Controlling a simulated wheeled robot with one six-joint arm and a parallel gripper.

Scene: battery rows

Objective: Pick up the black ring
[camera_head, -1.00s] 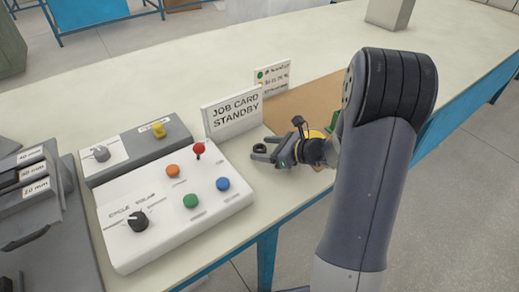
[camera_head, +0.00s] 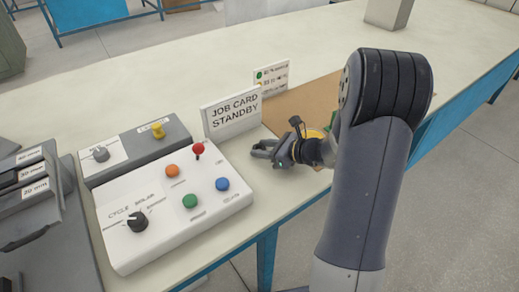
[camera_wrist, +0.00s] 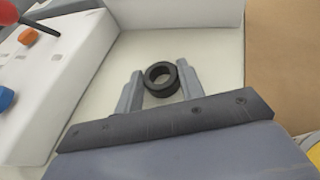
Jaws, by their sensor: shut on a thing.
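The black ring (camera_wrist: 150,84) is a short thick black ring with its hole facing up in the wrist view. My gripper (camera_wrist: 159,83) has one grey finger on each side of the ring, shut on its outside. In the head view my gripper (camera_head: 262,149) is low over the pale tabletop, right of the white control box. The ring is hard to make out between the fingers there. I cannot tell whether the ring still touches the tabletop.
The white control box (camera_head: 160,238) with coloured buttons and a red-topped lever (camera_head: 198,149) stands close left of my gripper. The "JOB CARD STANDBY" sign (camera_head: 232,113) stands just behind. A brown board (camera_head: 300,104) lies to the right.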

